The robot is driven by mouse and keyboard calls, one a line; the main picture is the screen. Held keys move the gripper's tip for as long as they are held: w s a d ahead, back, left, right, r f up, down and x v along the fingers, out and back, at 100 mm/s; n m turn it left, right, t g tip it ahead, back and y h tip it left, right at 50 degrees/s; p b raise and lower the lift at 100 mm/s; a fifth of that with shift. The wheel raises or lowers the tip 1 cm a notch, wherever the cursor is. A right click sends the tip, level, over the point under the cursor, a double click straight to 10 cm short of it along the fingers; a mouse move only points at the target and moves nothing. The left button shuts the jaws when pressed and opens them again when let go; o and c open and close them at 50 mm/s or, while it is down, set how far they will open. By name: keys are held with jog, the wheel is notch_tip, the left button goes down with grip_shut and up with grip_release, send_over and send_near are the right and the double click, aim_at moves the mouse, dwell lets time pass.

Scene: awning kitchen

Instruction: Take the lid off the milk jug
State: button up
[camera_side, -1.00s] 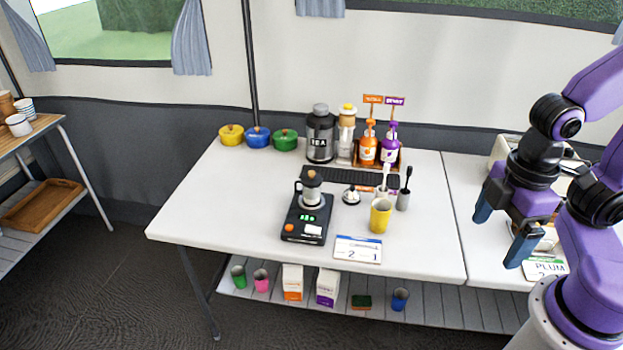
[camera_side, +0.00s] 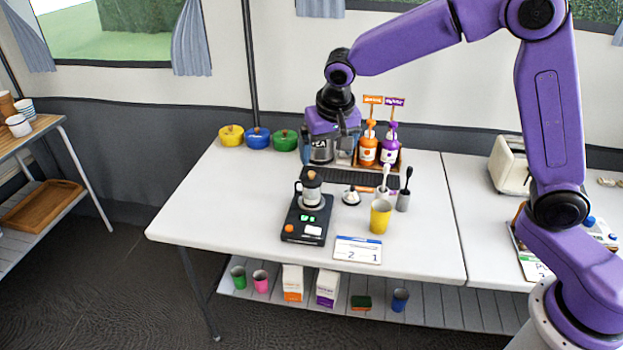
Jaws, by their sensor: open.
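The milk jug (camera_side: 312,192), small and silver with a dark handle on its left, stands upright on a black scale (camera_side: 290,226) with a lit green display. Its lid (camera_side: 312,177), with a light brown knob, sits on top. My gripper (camera_side: 334,155) is open and empty, fingers pointing down. In the picture it is above and slightly right of the jug, apart from it. It partly covers the grey TEA canister (camera_side: 321,152) and hides the jar beside it.
Orange (camera_side: 367,150) and purple (camera_side: 389,150) pump bottles stand right of my gripper. Yellow (camera_side: 231,135), blue (camera_side: 257,138) and green (camera_side: 285,140) pots stand at the back left. A yellow cup (camera_side: 380,216) is right of the jug. The table's left front is clear.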

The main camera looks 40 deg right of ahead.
aim_at(312, 174)
jog(key=w+d+f+m+h, duration=0.1)
jog(key=w+d+f+m, duration=0.2)
jog(key=w, duration=0.6)
jog(key=shift+m+t, duration=0.3)
jog(key=shift+m, duration=0.4)
jog(key=x, duration=1.6)
jog(key=shift+d, duration=0.1)
jog(key=c, duration=1.1)
